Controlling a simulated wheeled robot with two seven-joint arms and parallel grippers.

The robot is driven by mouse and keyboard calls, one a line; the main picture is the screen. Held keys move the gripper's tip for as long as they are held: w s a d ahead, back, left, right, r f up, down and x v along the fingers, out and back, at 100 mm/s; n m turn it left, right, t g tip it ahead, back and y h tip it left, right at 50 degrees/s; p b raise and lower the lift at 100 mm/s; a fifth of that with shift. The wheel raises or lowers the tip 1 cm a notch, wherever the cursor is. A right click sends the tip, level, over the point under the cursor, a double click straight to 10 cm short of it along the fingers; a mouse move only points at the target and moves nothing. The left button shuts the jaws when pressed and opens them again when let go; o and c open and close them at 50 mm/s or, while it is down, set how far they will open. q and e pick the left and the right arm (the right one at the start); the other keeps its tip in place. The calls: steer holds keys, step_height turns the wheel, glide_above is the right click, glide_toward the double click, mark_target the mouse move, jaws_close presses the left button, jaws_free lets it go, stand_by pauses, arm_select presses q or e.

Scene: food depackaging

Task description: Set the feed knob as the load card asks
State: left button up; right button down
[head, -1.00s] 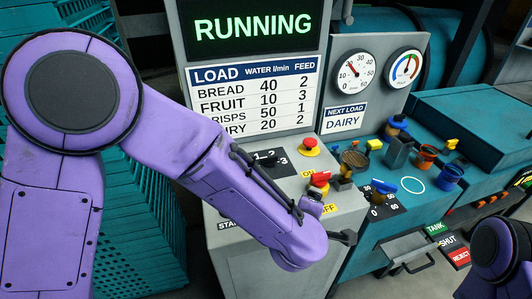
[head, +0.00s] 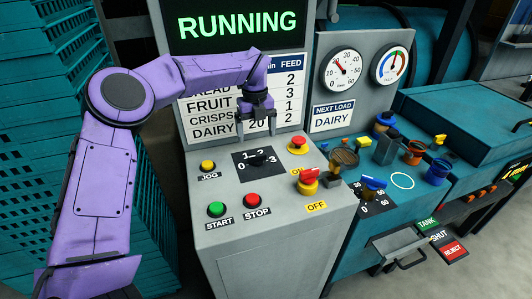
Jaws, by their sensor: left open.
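The feed knob (head: 262,160) is black, on a black dial plate marked 0, 1, 2, 3 on the sloping grey panel. Its pointer is too dark to read. My left gripper (head: 255,130) is open and empty, pointing down just above and behind the dial. It looks apart from the knob. The load card (head: 290,88) is partly hidden by my left arm; its FEED column shows 2, 3, 1, 2, with 2 in the DAIRY row. The NEXT LOAD sign (head: 332,117) reads DAIRY. My right gripper is not in view.
The screen (head: 235,24) reads RUNNING. Near the dial are a yellow JOG button (head: 207,166), a green START button (head: 216,209), a red STOP button (head: 253,200), a red mushroom button (head: 298,143) and a red-and-yellow ON/OFF switch (head: 308,182). A water dial (head: 372,190) sits further right.

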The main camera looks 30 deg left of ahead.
mark_target(258, 156)
arm_select(q)
step_height(258, 156, down, 8)
steer(key=shift+d+f+p, duration=0.1)
steer(key=shift+f+p, duration=0.15)
steer(key=shift+p, duration=0.75)
steer(key=shift+w, duration=0.1)
steer(key=c, duration=1.1)
